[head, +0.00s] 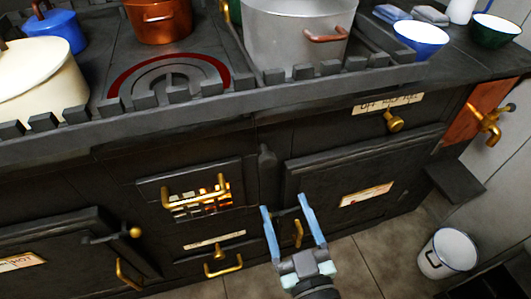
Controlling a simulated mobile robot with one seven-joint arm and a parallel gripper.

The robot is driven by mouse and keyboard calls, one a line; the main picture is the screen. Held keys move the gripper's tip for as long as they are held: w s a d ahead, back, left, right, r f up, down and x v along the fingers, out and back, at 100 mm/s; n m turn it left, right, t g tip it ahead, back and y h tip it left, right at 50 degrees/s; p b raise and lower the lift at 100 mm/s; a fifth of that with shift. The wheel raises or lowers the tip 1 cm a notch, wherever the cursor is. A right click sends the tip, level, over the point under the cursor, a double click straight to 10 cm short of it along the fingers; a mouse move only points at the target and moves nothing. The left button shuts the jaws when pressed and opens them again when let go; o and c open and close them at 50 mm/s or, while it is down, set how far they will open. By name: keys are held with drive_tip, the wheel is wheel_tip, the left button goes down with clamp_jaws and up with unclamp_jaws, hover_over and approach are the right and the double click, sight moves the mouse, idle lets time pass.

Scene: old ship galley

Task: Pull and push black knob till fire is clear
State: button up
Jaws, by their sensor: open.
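The black stove front holds a small grate (200,200) with orange-yellow embers glowing behind its bars and a brass handle across it. A dark knob-like piece (267,160) stands out to the right of the grate, black against black, so its shape is hard to make out. My gripper (284,204) is at the lower middle, its two blue fingers apart with nothing held between them. In the picture it lies below the dark piece and in front of the right oven door. I cannot tell its distance from the stove front.
A brass knob (393,122) sits under an off-marked label at upper right. The right oven door (360,170) has a brass handle (298,234). Pots stand on the railed stovetop. A white bucket (448,252) stands on the floor at right.

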sight(270, 164)
drive_tip(key=p+x, duration=0.2)
drive_tip(key=x, duration=1)
drive_tip(key=shift+w+a, duration=0.15)
drive_tip(key=shift+w, duration=0.15)
clamp_jaws()
idle(0.9)
